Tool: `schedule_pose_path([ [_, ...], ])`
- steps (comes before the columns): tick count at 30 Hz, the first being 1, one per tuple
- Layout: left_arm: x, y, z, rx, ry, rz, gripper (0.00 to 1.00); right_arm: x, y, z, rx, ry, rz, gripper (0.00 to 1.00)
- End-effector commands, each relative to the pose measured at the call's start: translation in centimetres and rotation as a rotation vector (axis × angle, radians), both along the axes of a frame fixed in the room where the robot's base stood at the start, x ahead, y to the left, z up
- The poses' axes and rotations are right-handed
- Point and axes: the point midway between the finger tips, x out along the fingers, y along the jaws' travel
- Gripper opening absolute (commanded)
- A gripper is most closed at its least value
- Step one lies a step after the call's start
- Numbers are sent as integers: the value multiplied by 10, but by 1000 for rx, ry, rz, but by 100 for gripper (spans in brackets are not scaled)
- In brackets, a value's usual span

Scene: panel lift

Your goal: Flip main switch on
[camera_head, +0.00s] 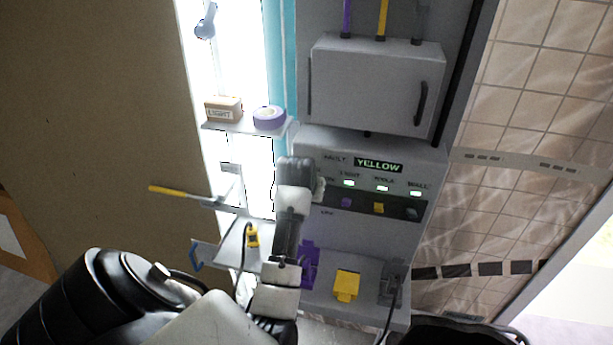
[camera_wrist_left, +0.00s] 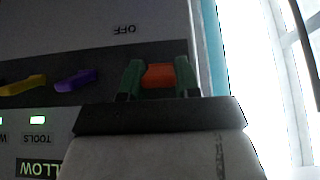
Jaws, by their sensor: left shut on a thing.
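The main switch shows as an orange lever (camera_wrist_left: 160,76) in the left wrist view, on the dark strip of the grey panel. An upside-down OFF label stands near it. My left gripper (camera_head: 299,172) reaches up to the left part of the panel. Its green fingertips, seen in the left wrist view, are on both sides of the orange lever, shut on it. In the head view my gripper hides the lever. The lever's exact on or off position cannot be told. My right gripper is not in view.
The panel display (camera_head: 378,165) reads YELLOW, with lit lamps below it. Purple (camera_head: 346,203), yellow (camera_head: 379,208) and teal (camera_head: 412,213) small switches are right of my gripper. Purple (camera_head: 309,262) and yellow (camera_head: 346,285) blocks sit below. A shelf (camera_head: 232,126) is at left.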

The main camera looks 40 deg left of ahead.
Motion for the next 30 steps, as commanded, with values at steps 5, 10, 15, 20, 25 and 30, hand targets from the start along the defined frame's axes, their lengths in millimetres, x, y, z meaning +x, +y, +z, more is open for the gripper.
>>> schedule_pose_path([
  [5, -1, -1, -5, -23, 41, 0, 8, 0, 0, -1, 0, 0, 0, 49],
  [10, -1, -1, -5, -28, 50, 0, 8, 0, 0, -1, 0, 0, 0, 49],
  [15, -2, -1, -6, -28, 51, -1, 8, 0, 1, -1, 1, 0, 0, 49],
  [20, -2, -1, -6, -28, 51, -1, 41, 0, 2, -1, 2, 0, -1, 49],
  [25, -1, -1, -4, -24, 45, -1, 57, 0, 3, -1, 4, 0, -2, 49],
  [30, 0, 0, -2, -23, 41, -1, 57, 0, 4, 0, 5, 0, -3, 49],
])
